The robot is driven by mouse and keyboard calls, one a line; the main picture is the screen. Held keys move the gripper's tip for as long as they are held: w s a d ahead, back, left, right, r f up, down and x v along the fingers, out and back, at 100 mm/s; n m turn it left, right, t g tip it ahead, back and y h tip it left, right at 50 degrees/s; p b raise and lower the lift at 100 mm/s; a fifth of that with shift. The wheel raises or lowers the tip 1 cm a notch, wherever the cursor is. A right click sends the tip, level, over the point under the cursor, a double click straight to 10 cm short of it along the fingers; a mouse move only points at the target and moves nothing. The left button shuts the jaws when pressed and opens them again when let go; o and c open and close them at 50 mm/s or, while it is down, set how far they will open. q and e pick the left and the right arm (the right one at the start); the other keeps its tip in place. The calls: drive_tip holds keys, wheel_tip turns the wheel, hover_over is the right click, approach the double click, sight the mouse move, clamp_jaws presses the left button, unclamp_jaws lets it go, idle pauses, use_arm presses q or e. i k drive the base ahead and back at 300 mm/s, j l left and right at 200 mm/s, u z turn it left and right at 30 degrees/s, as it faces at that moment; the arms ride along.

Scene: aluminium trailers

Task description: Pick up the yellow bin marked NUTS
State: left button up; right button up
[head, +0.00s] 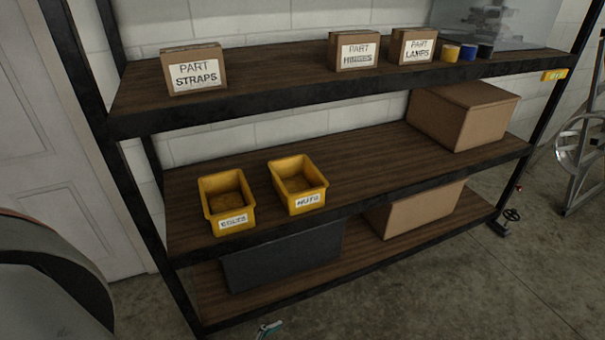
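The yellow bin marked NUTS (298,186) stands upright on the middle shelf (380,160), left of the shelf's centre and near its front edge. Its white label faces me and its top is open. A similar yellow bin marked BOLTS (227,202) stands just left of it, with a small gap between them. Neither of my grippers can be made out in the head view.
Above, the top shelf (300,88) carries boxes marked PART STRAPS (194,70), HINGES (355,51) and LAMPS (414,46). A cardboard box (462,115) stands on the middle shelf's right. Shelf between it and NUTS is clear. Dark rack posts (127,180) bound the left.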

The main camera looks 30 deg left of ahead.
sight(301, 187)
drive_tip(key=u, duration=0.95)
drive_tip(key=i+l, duration=0.2)
drive_tip(key=i, duration=0.05)
